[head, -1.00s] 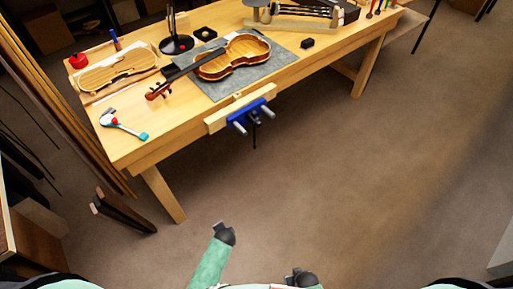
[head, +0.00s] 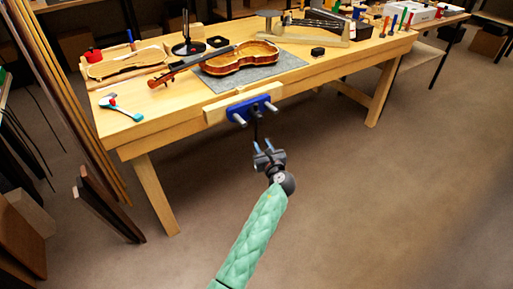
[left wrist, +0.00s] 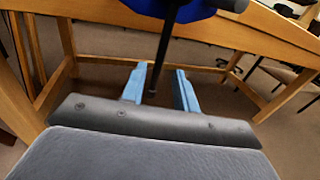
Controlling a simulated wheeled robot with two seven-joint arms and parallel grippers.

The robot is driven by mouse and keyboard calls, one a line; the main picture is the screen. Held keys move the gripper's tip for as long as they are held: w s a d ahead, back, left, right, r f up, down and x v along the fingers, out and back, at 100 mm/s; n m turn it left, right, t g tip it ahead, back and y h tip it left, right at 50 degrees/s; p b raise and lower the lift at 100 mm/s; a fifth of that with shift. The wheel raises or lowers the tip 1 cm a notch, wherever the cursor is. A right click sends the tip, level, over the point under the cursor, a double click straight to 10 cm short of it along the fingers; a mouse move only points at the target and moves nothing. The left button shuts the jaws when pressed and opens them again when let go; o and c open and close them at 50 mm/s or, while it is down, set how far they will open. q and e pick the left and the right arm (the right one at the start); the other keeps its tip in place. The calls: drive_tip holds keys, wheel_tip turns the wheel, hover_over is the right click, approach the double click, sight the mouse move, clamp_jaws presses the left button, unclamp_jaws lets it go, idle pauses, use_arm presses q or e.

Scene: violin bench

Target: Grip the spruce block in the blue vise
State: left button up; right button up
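The blue vise (head: 250,108) is fixed to the front edge of the workbench, with a pale wooden jaw (head: 216,113) behind it. A small pale piece at the jaw's top may be the spruce block; it is too small to tell. The vise's dark handle bar (head: 256,130) hangs below it. My left gripper (head: 264,147) is open just below the vise. In the left wrist view its two blue fingertips (left wrist: 159,84) stand apart, and the handle bar (left wrist: 162,50) shows between them; I cannot tell whether it is inside their reach. My right gripper is out of view.
The workbench (head: 160,115) carries a violin (head: 240,60) on a grey mat, a violin plate (head: 125,63), a teal-handled tool (head: 122,108), a black lamp stand (head: 188,46) and a small dark block (head: 317,52). The floor in front is clear. Boards lean at the left.

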sight(256, 133)
use_arm(q)
drive_tip(key=shift+x, duration=3.85)
drive_tip(key=shift+r, duration=0.15)
clamp_jaws()
